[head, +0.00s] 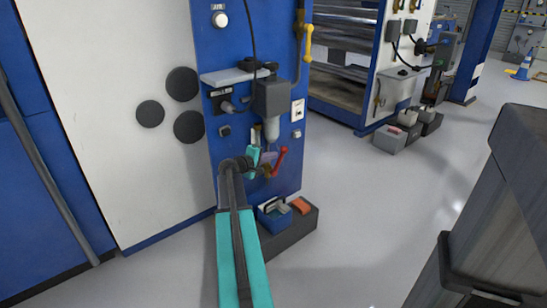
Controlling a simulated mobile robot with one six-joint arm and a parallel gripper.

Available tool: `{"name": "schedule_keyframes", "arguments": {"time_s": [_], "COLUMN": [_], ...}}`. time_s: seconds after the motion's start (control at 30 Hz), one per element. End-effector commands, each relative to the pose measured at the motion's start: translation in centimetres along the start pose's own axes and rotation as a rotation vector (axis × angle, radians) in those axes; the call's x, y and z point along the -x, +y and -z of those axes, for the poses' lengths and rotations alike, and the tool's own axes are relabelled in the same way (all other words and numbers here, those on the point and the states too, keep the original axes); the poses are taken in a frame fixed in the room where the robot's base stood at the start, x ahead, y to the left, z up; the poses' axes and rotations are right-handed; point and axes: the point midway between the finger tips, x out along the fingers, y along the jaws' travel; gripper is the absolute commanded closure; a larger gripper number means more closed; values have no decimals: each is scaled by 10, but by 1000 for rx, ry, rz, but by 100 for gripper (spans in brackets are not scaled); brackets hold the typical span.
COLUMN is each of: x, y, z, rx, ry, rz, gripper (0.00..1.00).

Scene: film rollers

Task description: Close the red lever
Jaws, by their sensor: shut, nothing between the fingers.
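The red lever (280,158) is on the lower part of the blue machine panel, below the grey regulator with its pale bowl. Its handle slants up and to the right from its valve. My gripper (259,158) is at the end of my teal arm, just left of the lever. It is shut with nothing in it. The dark wrist and cables hide part of the gripper and the lever's base. I cannot tell whether the gripper touches the lever.
A yellow lever (308,42) is higher on the panel's right edge. A dark box (296,233) with a blue bin (273,217) stands on the floor below. A grey cabinet (500,200) is at the right. The floor between is clear.

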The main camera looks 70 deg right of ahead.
Motion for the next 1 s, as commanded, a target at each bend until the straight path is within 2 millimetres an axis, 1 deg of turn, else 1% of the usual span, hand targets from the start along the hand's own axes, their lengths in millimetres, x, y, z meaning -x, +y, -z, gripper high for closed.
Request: {"name": "schedule_keyframes", "arguments": {"time_s": [0.03, 0.4, 0.6, 0.8, 1.0], "x": [9, 66, 93, 106, 108], "y": [3, 20, 26, 29, 29], "z": [-2, -3, -2, -2, -1], "rx": [0, -1, -1, -1, -1], "ry": [1, 0, 0, 0, -1], "rz": [0, 0, 1, 1, 1], "gripper": [100, 100, 100, 100, 100]}}
